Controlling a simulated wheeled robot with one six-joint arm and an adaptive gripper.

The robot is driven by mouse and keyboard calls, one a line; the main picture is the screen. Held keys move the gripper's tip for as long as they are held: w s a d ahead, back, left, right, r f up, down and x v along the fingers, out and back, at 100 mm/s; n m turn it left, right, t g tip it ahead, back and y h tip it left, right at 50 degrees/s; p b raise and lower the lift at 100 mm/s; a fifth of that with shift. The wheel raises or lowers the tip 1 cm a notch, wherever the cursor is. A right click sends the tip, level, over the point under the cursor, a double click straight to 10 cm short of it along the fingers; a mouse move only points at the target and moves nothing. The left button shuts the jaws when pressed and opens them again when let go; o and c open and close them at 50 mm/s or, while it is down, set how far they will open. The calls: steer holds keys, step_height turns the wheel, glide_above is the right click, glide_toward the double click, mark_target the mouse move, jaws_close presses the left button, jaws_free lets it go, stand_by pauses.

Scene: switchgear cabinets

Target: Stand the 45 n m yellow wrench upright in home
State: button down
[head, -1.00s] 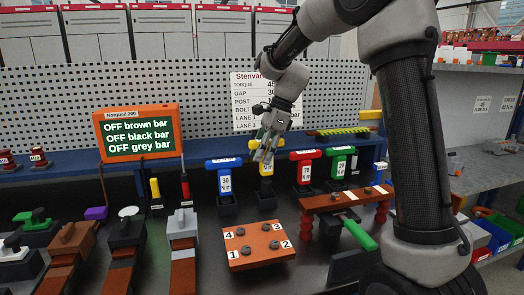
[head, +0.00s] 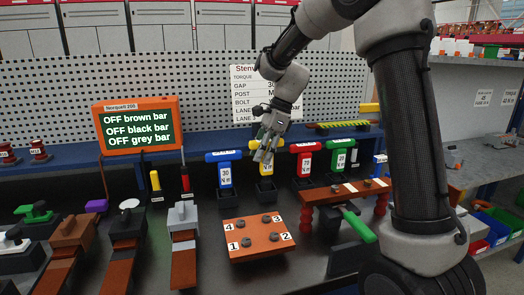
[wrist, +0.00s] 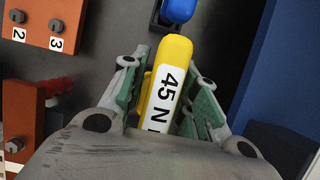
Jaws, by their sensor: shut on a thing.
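The yellow wrench (head: 266,170) is upright in the head view, between the blue wrench and the red wrench. Its label reads 45 N m in the wrist view (wrist: 166,92). My gripper (head: 264,152) comes down from above and is shut on its yellow top, with a finger on each side (wrist: 168,80). The wrench's lower end is at a dark holder (head: 267,190) in the row. I cannot tell how deep it sits in the holder.
The blue wrench (head: 225,173) stands close on the left; the red wrench (head: 305,160) and green wrench (head: 340,156) stand on the right. A brown plate with numbered bolts (head: 258,240) lies in front. An orange-framed screen (head: 138,128) stands at the back left.

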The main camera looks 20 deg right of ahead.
steer(key=shift+f, duration=1.25)
steer(key=c, duration=1)
jaws_free()
steer(key=v, duration=1.2)
